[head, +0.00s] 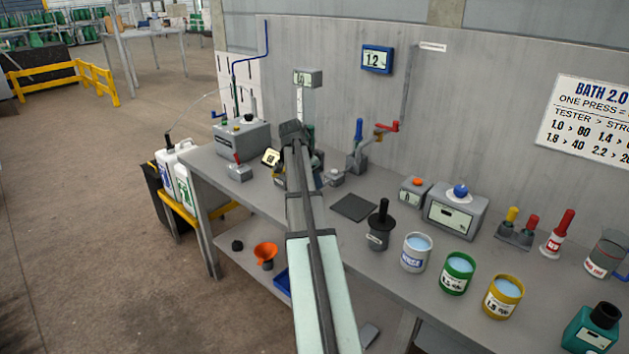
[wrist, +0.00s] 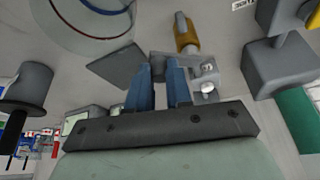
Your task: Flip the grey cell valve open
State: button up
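The grey block has a silver knob and lies just beyond and right of the fingertips. A tan-yellow handle (wrist: 186,35) sticks up beyond it; this may be the cell valve's lever, but I cannot tell whether it is open or shut.
A dark mat (head: 353,207) and a black-handled grey pot (head: 378,228) are right of my arm. A stand with a red lever (head: 386,127) is behind. A grey box with a blue knob (head: 455,211) stands near the wall.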

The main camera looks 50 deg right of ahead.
grip_shut()
jog(key=shift+s+d+n, duration=0.1)
jog(key=shift+n, duration=0.2)
jog(key=n, duration=0.1)
jog(key=n+t, duration=0.1)
jog(key=shift+s+d+n, duration=0.3)
jog(key=shift+s+d, duration=0.05)
jog(key=shift+d, duration=0.05)
jog(key=shift+s+d+n+t, duration=0.1)
jog(key=shift+d+n+t, duration=0.4)
jog(key=shift+n, duration=0.6)
jog(key=shift+s+d+n+t, duration=0.1)
jog(key=shift+d+n+t, duration=0.35)
jog(key=shift+n, duration=0.65)
jog(key=shift+a, duration=0.1)
jog(key=o, duration=0.5)
grip_release()
jog(key=shift+o, duration=0.2)
